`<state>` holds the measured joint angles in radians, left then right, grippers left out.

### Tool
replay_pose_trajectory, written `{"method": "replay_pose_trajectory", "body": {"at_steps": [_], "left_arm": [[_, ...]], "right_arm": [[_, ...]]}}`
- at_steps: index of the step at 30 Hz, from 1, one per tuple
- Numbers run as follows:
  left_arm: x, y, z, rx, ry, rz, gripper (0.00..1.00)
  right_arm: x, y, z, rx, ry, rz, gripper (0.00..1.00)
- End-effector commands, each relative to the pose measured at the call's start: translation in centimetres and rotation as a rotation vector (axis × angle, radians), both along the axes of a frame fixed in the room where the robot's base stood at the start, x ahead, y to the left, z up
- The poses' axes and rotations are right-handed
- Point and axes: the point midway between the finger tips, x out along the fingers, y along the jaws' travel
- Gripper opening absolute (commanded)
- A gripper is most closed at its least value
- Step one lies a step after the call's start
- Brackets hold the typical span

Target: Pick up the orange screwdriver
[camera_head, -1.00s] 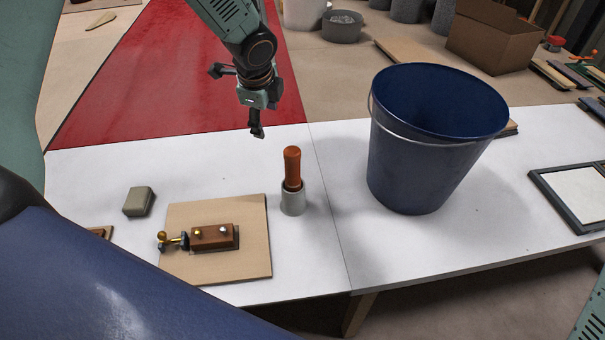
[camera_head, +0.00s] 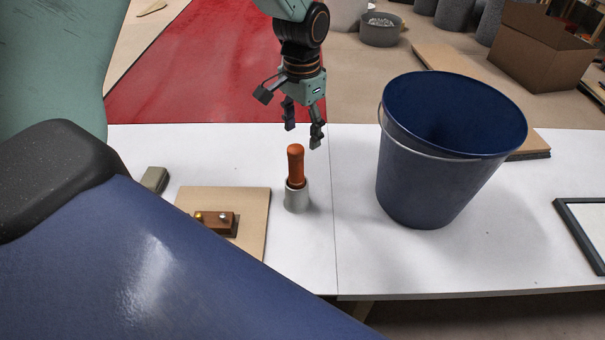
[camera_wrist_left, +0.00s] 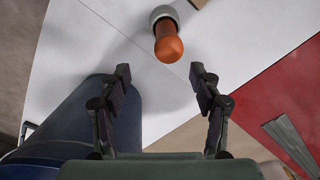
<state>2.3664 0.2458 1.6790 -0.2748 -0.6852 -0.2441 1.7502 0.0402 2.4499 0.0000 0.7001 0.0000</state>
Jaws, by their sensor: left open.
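The orange screwdriver (camera_head: 296,165) stands upright, its handle rising out of a small grey cup (camera_head: 297,197) on the white table. The shaft is hidden in the cup. My left gripper (camera_head: 303,137) is open and empty, just above and behind the handle in the head view. In the left wrist view the orange handle (camera_wrist_left: 168,44) and the grey cup (camera_wrist_left: 163,13) show at the top, beyond the open fingers (camera_wrist_left: 160,82) and not between them. My right gripper is not in view.
A large blue bucket (camera_head: 436,175) stands on the table right of the cup. A wooden board (camera_head: 255,215) with a brown block (camera_head: 218,222) lies to the left, beside a grey-green block (camera_head: 154,179). White table (camera_head: 310,260) in front of the cup is clear.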

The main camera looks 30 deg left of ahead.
Motion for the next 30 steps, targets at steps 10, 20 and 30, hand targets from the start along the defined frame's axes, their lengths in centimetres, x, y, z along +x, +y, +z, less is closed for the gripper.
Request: {"method": "replay_pose_trajectory", "body": {"at_steps": [10,20,30], "left_arm": [[-0.4,0.3,-2.1,0.000,0.009,0.052,0.64],[-0.5,0.7,-6.4,0.001,0.009,0.050,0.64],[-0.4,0.6,-7.8,0.001,0.005,0.049,0.64]], "right_arm": [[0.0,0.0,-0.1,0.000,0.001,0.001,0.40],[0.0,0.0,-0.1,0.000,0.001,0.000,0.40],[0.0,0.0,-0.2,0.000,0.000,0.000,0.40]]}}
